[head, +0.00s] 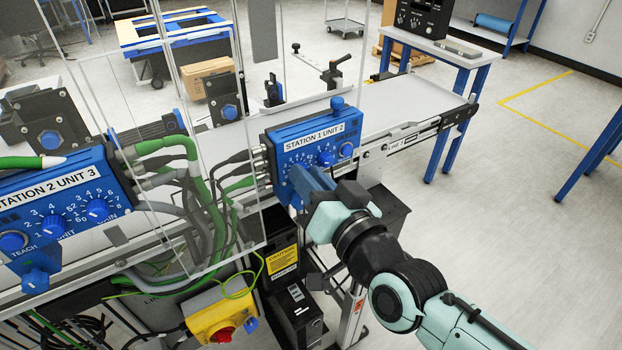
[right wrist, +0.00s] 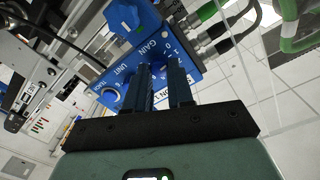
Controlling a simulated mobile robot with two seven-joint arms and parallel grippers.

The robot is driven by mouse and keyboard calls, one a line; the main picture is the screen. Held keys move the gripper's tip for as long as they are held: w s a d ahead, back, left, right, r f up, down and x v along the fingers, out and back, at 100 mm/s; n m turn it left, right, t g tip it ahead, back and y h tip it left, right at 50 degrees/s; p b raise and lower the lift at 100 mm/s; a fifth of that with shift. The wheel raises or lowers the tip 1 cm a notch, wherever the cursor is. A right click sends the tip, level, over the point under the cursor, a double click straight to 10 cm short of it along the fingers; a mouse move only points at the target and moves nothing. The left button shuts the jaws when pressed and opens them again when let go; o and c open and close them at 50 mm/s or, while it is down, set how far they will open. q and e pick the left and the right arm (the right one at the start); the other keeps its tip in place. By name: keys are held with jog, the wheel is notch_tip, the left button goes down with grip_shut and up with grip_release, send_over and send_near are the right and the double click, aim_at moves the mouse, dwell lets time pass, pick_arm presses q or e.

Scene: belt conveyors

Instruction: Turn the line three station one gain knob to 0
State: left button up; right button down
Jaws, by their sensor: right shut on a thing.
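The blue control box (head: 313,150) labelled "STATION 1 UNIT 2" is mounted at the side of a conveyor. My right gripper (head: 303,182) reaches its left part from the lower right. In the right wrist view, the two dark fingers (right wrist: 162,85) are shut on a small blue knob (right wrist: 159,72), next to the word "GAIN". The fingers cover its pointer, so its setting cannot be read. The UNIT knob (head: 325,158) is beside it, clear of the fingers. A larger blue knob (right wrist: 128,14) shows at the top of the wrist view. My left gripper is not in view.
Green and grey cables (head: 212,205) plug in between the boxes. A yellow box with a red button (head: 220,318) is below. Open floor (head: 520,220) lies at the right.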

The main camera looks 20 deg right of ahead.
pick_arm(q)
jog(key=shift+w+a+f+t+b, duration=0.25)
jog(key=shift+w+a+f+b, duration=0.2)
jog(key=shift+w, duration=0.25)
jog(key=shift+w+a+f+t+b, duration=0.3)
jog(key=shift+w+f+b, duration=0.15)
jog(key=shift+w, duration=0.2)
pick_arm(e)
jog(key=shift+r+n, duration=0.1)
jog(key=shift+n, duration=2.3)
jog(key=c, duration=1)
grip_release()
jog(key=shift+s, duration=0.1)
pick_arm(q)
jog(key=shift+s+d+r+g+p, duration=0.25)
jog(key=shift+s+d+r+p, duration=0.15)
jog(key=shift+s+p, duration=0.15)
pick_arm(e)
jog(key=v, duration=1.3)
jog(key=shift+s, duration=0.1)
